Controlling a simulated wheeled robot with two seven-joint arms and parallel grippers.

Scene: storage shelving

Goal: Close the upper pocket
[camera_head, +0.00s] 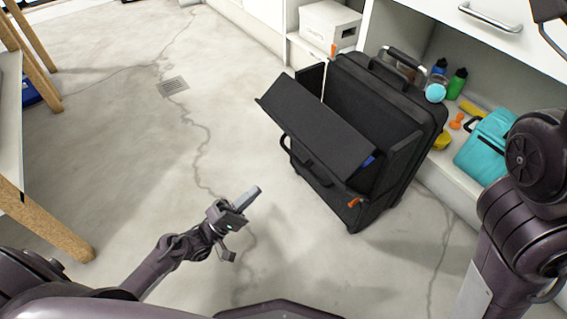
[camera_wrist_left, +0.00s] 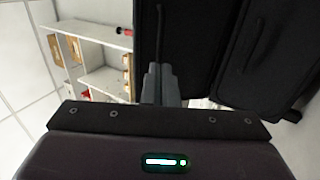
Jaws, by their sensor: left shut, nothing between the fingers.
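A black suitcase (camera_head: 372,112) stands upright on the floor in front of the shelving. Its upper pocket flap (camera_head: 318,125) is tilted outward and stands open, with a bit of blue showing inside by its right end. A lower front panel with a handle (camera_head: 305,160) is below the flap. My left gripper (camera_head: 250,195) is shut and empty, left of and in front of the suitcase, apart from it in the head view. In the left wrist view the shut fingers (camera_wrist_left: 160,85) point toward dark suitcase panels (camera_wrist_left: 190,40). My right gripper is not seen.
A low shelf at right holds a teal bag (camera_head: 484,148), a green bottle (camera_head: 457,83) and small items. A white box (camera_head: 329,25) stands behind the suitcase. Wooden table legs (camera_head: 50,222) are at left. The concrete floor (camera_head: 130,130) between is clear.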

